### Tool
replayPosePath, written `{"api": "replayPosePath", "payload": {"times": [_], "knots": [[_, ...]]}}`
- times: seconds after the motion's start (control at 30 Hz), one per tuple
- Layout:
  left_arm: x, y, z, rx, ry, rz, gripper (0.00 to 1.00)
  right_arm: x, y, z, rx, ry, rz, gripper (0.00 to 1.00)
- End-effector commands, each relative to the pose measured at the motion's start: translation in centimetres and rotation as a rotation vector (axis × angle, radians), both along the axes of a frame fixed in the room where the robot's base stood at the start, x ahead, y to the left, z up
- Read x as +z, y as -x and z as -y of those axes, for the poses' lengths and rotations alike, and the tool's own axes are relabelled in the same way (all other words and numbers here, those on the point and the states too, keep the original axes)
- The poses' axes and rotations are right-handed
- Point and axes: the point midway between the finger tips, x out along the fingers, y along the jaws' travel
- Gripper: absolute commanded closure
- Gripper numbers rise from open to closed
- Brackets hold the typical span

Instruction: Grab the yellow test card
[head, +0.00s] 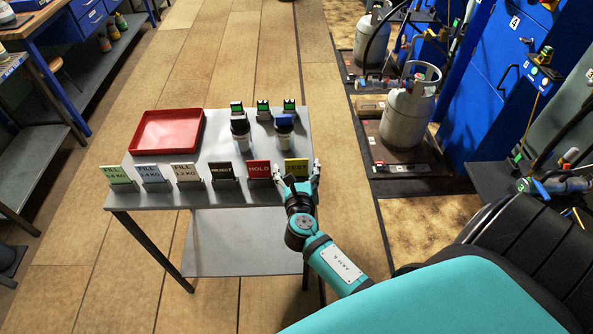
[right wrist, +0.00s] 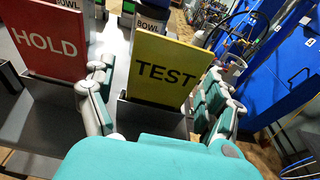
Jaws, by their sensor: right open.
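The yellow test card (head: 296,168) stands upright at the right end of a row of cards along the front edge of the grey table (head: 232,145). In the right wrist view the yellow card (right wrist: 163,72) reads TEST and sits in a dark holder (right wrist: 150,116). My right gripper (head: 297,180) is open at the card, and its lower part is partly hidden by the gripper in the head view. In the right wrist view the open fingers (right wrist: 160,100) are on either side of the card, with no clear contact. My left gripper is not in view.
The red HOLD card (head: 259,169) stands just left of the yellow card, close to a finger. Several other cards, a red tray (head: 167,132) and dark containers (head: 284,125) are on the table. Gas cylinders (head: 409,112) stand on the right, away from the table.

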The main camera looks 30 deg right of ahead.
Motion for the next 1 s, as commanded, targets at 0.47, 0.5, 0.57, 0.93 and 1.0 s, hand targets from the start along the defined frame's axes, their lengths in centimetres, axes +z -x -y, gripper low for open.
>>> {"api": "replayPosePath", "payload": {"times": [0.47, 0.5, 0.57, 0.93, 1.0], "knots": [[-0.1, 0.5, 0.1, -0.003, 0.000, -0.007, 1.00, 0.0, 0.0, 0.0, 0.000, -0.001, 0.001, 0.51], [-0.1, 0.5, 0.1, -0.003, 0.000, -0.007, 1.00, 0.0, 0.0, 0.0, 0.000, -0.001, 0.000, 0.57], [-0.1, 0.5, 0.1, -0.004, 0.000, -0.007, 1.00, 0.0, 0.0, 0.0, 0.000, -0.001, 0.000, 0.64], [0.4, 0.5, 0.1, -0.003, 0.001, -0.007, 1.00, 1.4, 0.0, 0.0, -0.002, -0.001, 0.003, 0.67], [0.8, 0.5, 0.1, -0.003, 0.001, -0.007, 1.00, 2.8, 0.0, 0.0, -0.001, -0.002, 0.005, 0.67]]}}
